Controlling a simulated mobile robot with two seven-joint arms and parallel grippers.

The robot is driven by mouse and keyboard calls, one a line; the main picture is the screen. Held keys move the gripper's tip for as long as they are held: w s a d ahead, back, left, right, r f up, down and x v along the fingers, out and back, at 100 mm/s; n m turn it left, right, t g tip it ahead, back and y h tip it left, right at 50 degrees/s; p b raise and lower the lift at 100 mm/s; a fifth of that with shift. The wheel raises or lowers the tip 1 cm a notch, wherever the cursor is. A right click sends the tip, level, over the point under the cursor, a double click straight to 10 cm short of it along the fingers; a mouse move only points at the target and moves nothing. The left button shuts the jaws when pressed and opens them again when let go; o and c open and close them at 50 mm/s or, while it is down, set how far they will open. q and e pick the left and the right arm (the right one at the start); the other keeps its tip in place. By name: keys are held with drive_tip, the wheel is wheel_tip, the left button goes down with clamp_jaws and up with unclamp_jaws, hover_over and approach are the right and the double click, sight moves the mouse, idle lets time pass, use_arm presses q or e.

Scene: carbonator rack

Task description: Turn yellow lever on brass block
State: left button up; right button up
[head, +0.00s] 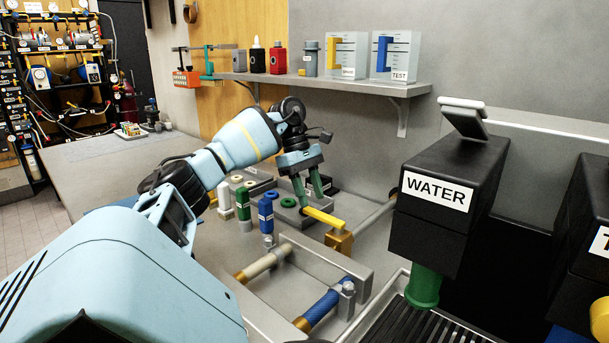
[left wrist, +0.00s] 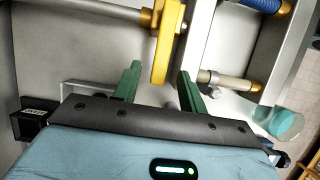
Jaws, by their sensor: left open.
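The yellow lever (head: 325,217) sits on the brass block (head: 340,241) on the grey bench, with its free end pointing left and back. My left gripper (head: 312,196) reaches in from the left, its green fingers pointing down at the lever's free end. The brass block (left wrist: 147,18) shows at the top edge there. My right gripper is out of view.
A black WATER dispenser (head: 447,195) stands at the right over a drip tray. Green, white and blue fittings stand left of the gripper. A shelf (head: 330,87) with bottles runs behind.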

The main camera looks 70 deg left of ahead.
use_arm(q)
drive_tip(key=p+v, duration=0.2)
drive_tip(key=v, duration=0.3)
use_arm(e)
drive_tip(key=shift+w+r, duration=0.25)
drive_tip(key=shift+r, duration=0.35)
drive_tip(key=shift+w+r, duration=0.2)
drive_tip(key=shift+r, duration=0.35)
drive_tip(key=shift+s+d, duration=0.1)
